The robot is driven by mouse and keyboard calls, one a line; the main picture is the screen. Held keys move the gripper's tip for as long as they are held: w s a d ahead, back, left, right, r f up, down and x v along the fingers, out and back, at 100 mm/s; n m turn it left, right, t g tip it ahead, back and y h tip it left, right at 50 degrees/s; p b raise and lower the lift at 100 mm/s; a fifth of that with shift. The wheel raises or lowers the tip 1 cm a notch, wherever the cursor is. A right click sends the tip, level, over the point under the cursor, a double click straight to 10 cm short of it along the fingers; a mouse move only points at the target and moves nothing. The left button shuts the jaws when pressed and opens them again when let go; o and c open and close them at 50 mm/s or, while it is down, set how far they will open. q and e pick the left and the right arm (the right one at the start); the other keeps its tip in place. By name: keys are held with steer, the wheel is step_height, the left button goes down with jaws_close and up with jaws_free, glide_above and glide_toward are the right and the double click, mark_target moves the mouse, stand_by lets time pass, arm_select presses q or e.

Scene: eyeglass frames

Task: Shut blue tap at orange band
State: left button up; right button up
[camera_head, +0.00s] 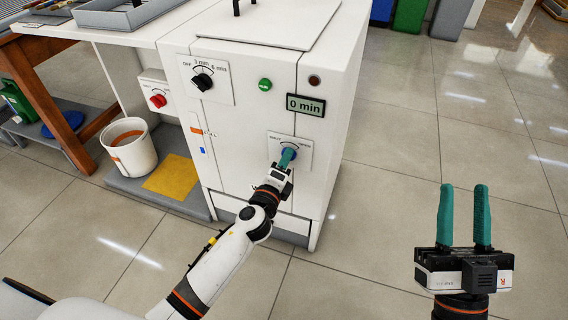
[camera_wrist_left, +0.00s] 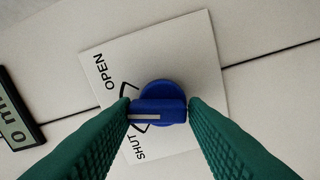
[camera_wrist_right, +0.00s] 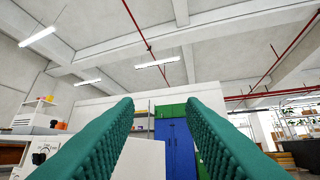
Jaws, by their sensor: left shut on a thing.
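The blue tap (camera_wrist_left: 158,112) is a round knob with a raised grip bar on a white plate (camera_wrist_left: 205,75) marked OPEN and SHUT. Its white line points left in the left wrist view, between the two words. My left gripper (camera_head: 287,158) is shut on the tap's bar, one green finger on each side; in the head view it mostly hides the knob. A narrow upright gauge on the cabinet front has an orange band (camera_head: 196,130) near its top and a small blue patch (camera_head: 202,150) lower down. My right gripper (camera_head: 465,218) is open and empty, fingers pointing up.
The white cabinet (camera_head: 240,120) carries a black dial (camera_head: 202,82), a green button (camera_head: 265,85), a dark red lamp (camera_head: 314,80) and a display (camera_head: 305,105) reading 0 min. A red knob (camera_head: 158,100) and a white bucket (camera_head: 130,148) are at left. The floor at right is clear.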

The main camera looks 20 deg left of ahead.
arm_select(q)
steer(key=shift+r+n, duration=0.15)
steer(key=shift+n, duration=1.45)
steer(key=shift+r+n, duration=0.1)
steer(key=shift+n, duration=1.5)
arm_select(e)
steer(key=shift+s+r, duration=0.25)
steer(key=shift+r, duration=0.05)
arm_select(q)
steer(key=shift+a, duration=0.1)
arm_select(e)
steer(key=shift+w+f, duration=0.1)
arm_select(q)
steer(key=shift+w, duration=0.1)
steer(key=o, duration=0.9)
steer(key=shift+f, duration=0.1)
